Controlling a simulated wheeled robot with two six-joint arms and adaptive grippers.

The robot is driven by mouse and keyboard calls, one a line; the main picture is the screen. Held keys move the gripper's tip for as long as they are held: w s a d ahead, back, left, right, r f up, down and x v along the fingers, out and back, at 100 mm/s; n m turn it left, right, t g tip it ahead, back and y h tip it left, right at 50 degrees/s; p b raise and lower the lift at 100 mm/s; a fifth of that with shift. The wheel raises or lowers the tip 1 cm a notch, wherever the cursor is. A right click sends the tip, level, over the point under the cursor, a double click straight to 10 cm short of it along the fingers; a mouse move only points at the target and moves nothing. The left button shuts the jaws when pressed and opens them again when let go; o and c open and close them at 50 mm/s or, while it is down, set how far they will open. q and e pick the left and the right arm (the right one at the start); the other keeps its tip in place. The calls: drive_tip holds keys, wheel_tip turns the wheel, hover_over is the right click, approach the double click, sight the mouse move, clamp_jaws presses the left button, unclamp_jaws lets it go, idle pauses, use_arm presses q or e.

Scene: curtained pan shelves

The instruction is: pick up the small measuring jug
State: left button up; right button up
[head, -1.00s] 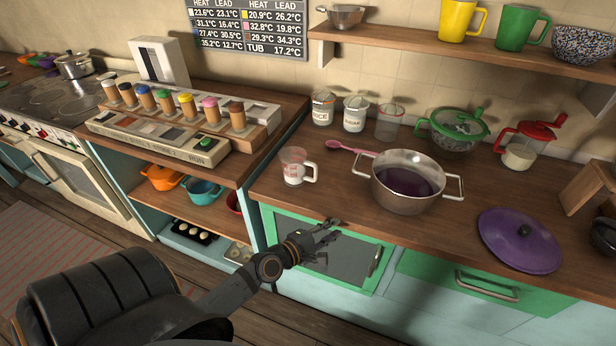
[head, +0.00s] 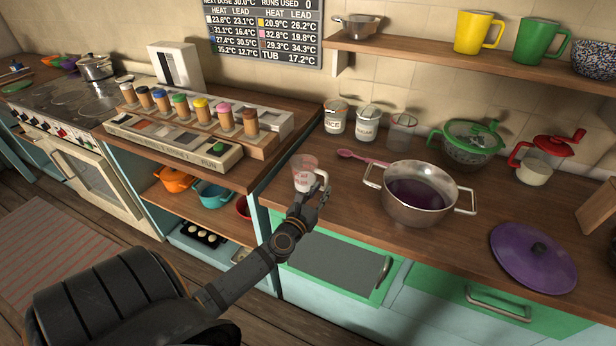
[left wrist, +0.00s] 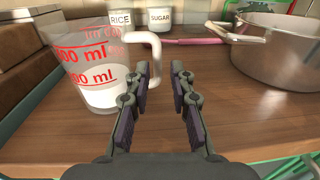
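The small measuring jug (head: 304,172) is clear with red markings and a white handle, and it stands upright on the wooden counter. In the left wrist view the jug (left wrist: 92,65) is at the upper left, with white contents and its handle (left wrist: 146,50) pointing right. My left gripper (head: 318,194) is at the counter's front edge, just in front of the jug's handle. In the left wrist view the fingers of my left gripper (left wrist: 162,78) are apart with nothing between them, and the left finger is close below the handle. My right gripper is not visible.
A steel pot (head: 418,193) with purple liquid stands right of the jug. A pink spoon (head: 360,156) and the rice jar (head: 335,117) and sugar jar (head: 367,123) are behind. A purple lid (head: 533,258) lies at the right.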

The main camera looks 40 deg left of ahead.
sight(325, 186)
use_arm(q)
drive_tip(key=w, duration=0.3)
drive_tip(key=w+a+f, duration=0.1)
drive_tip(key=w, duration=0.1)
drive_tip(key=shift+s+r, duration=0.15)
drive_tip(key=shift+c, duration=0.6)
clamp_jaws()
